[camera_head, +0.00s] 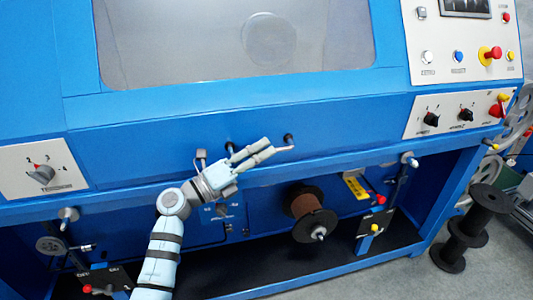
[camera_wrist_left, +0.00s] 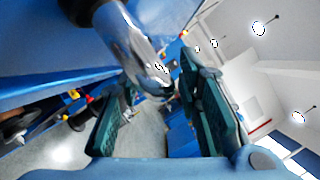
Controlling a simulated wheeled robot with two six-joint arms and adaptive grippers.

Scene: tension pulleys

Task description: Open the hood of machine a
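Machine a is the large blue machine, and its hood is the blue front panel (camera_head: 150,112) with a wide window (camera_head: 200,45); it appears closed. Two dark mounts (camera_head: 288,138) stick out of the hood's lower part, near my gripper. In the left wrist view a shiny metal bar (camera_wrist_left: 125,40), apparently the hood handle, reaches between the fingers. My left gripper (camera_head: 278,146) is at these mounts with its fingers apart. In the left wrist view the gripper (camera_wrist_left: 157,72) is open around the bar's end; contact cannot be told. My right gripper is not in view.
A control panel (camera_head: 463,62) with buttons is at upper right, with a knob panel (camera_head: 455,115) below it. A dial panel (camera_head: 43,170) is at left. Below the hood are a brown spool (camera_head: 306,204) and levers. Black reels (camera_head: 468,235) stand on the floor at right.

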